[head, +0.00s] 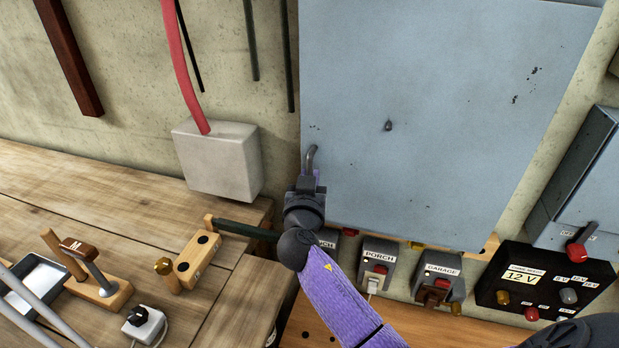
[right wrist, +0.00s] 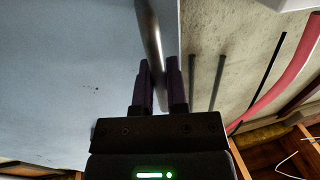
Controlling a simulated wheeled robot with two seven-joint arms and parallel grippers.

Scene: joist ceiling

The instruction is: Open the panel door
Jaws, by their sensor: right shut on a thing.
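The panel door (head: 430,110) is a large blue-grey metal sheet on the wall, with a few dark specks and a small dark knob-like spot in its middle. A curved grey handle (head: 312,155) stands out at its lower left edge. My right gripper (head: 309,176) is at this handle, its purple fingers shut on it. In the right wrist view, the handle bar (right wrist: 149,28) runs down between the two fingers (right wrist: 160,75), and the door face (right wrist: 65,70) fills the left side. I cannot tell whether the door stands ajar. My left gripper is not in view.
Left of the door, a grey box (head: 216,160) with a red conduit (head: 181,60) is on the wall. A wooden bench (head: 120,205) holds small fittings. Labelled switches (head: 377,262) and a black 12 V box (head: 535,284) sit below; a lever box (head: 585,195) is at right.

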